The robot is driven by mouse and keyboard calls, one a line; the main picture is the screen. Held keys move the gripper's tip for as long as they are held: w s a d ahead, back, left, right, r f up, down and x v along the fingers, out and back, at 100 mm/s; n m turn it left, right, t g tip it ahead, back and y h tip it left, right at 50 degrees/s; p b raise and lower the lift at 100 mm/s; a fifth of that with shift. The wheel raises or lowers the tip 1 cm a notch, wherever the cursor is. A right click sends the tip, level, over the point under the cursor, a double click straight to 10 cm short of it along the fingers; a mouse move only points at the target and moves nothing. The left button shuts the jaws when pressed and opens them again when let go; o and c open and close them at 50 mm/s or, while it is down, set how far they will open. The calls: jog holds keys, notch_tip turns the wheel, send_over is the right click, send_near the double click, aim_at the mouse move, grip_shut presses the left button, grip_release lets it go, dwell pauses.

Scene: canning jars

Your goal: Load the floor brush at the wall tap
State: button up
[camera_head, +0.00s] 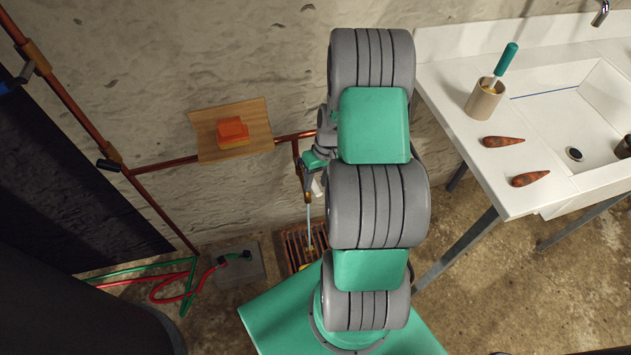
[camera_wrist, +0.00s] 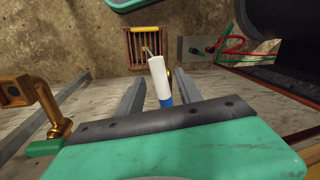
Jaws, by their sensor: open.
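My gripper (camera_wrist: 159,76) is open in the wrist view, one grey finger on each side of a white cylinder with a blue end (camera_wrist: 157,80). Whether they touch it, and whether it is a brush handle, I cannot tell. A thin pale line (camera_wrist: 147,52) runs beyond it towards the floor grate (camera_wrist: 134,45); rod or water, I cannot tell. This line (camera_head: 308,225) also shows in the head view, with a yellow bit (camera_head: 308,267) below. A brass fitting (camera_wrist: 52,112) stands left of my gripper. My arm partly hides the wall tap area. No floor brush is clearly identifiable.
A copper pipe (camera_head: 165,165) runs along the wall, with an orange block (camera_head: 232,132) on a wooden board (camera_head: 200,141). Red and green hoses (camera_head: 165,290) lie at the lower left. The sink counter (camera_head: 455,100) at right holds a pot (camera_head: 485,103) with a green-handled tool (camera_head: 506,60).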

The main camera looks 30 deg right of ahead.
notch_tip(320, 180, up, 7)
jog(key=d, duration=0.1)
jog(key=shift+d, duration=0.2)
jog(key=shift+r, duration=0.1)
jog(key=s+a+r+m+g, duration=0.2)
jog(key=s+a+m+g, duration=0.15)
jog(key=s, duration=0.85)
jog(key=w+a+r+n+t+h+p, duration=0.1)
jog(key=a+r+n+t, duration=0.1)
jog(key=a+r, duration=0.5)
jog(key=w+a+r+n+t+h+p, duration=0.1)
jog(key=a+r+t, duration=0.3)
jog(key=r, duration=0.9)
jog(key=w+a+n, duration=0.1)
jog(key=a, duration=0.2)
jog(key=shift+w+n, duration=0.3)
jog(key=shift+n, duration=0.05)
